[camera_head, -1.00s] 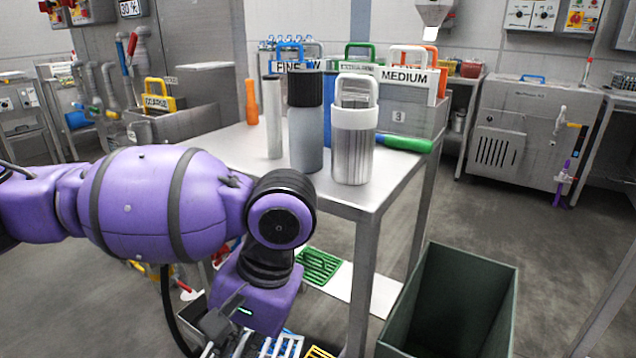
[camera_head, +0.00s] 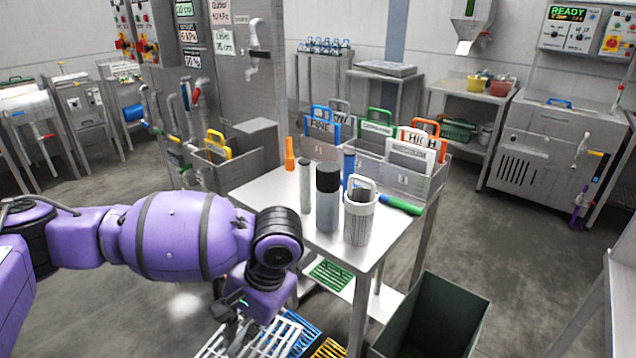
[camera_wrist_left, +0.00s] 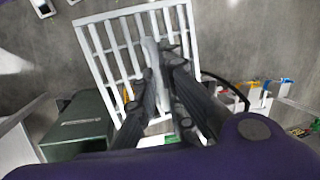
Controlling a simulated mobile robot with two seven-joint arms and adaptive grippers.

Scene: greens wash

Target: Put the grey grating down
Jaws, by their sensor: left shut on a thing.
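The grey grating (camera_head: 262,338) is a light slatted panel at the bottom of the head view. It also fills the upper middle of the left wrist view (camera_wrist_left: 125,13). My left gripper (camera_head: 230,312) reaches down to it from above. In the wrist view the dark fingers of that gripper (camera_wrist_left: 160,62) are closed on a bar of the grating. The grating's lower part is cut off in the head view, so I cannot tell there whether it touches anything beneath. My right gripper is not in view.
A blue grating (camera_head: 302,330) and a yellow one (camera_head: 330,347) lie close beside the grey one. A green grating (camera_head: 331,275) is on the lower shelf of the steel table (camera_head: 270,188). A dark green bin (camera_head: 455,310) stands right. Grey floor is open at left.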

